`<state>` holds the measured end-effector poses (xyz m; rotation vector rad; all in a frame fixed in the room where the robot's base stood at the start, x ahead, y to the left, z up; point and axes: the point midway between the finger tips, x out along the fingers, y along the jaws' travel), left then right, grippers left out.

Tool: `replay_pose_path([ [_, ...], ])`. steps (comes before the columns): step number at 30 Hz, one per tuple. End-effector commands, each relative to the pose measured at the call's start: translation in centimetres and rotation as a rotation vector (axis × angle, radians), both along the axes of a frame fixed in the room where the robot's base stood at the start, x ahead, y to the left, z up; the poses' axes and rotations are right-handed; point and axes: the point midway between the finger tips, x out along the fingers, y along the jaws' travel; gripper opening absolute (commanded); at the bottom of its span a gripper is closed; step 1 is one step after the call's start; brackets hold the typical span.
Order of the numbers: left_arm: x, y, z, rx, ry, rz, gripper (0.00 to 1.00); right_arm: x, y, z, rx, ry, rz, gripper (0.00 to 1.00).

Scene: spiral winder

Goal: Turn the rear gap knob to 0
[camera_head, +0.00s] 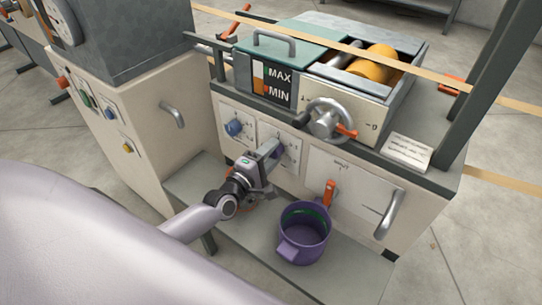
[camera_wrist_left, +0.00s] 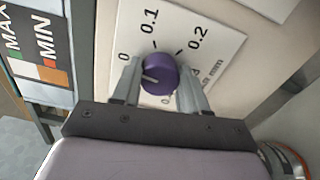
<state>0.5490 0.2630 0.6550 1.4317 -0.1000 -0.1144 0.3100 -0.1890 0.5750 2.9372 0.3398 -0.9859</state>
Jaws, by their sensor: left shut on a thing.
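A purple knob (camera_wrist_left: 160,74) sits on a white dial plate (camera_wrist_left: 215,45) with marks 0, 0.1, 0.2 and a further label partly hidden. The knob's short white pointer line faces the left side of the picture, toward the side where 0 is printed; I cannot tell its exact reading. My left gripper (camera_wrist_left: 160,80) has one finger on each side of the knob and is shut on it. In the head view my left gripper (camera_head: 270,152) reaches the right one of two dial plates on the machine front and hides most of that knob. My right gripper is not in view.
A blue knob (camera_head: 234,127) is on the plate to the left. A handwheel (camera_head: 328,120) is above right. A purple pot (camera_head: 304,232) stands on the low shelf (camera_head: 200,185), close to my left arm. An orange lever (camera_head: 329,193) and a grey handle (camera_head: 390,214) stick out at right.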

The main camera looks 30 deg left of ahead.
Motion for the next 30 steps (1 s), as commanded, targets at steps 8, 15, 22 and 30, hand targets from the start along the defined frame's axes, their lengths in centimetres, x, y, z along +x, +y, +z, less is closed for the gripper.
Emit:
replay_pose_path([
  [8, -0.07, 0.02, -0.14, -0.110, 0.017, 0.000, 0.13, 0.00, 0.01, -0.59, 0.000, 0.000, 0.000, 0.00],
  [15, -0.07, 0.01, -0.09, -0.139, 0.022, 0.001, 0.13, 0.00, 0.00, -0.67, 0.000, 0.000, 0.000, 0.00],
  [22, -0.07, 0.01, -0.08, -0.143, 0.022, 0.001, 0.13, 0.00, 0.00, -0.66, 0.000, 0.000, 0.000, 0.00],
  [30, -0.05, 0.00, -0.07, -0.141, 0.022, 0.001, 0.69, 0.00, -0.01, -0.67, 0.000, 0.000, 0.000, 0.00],
])
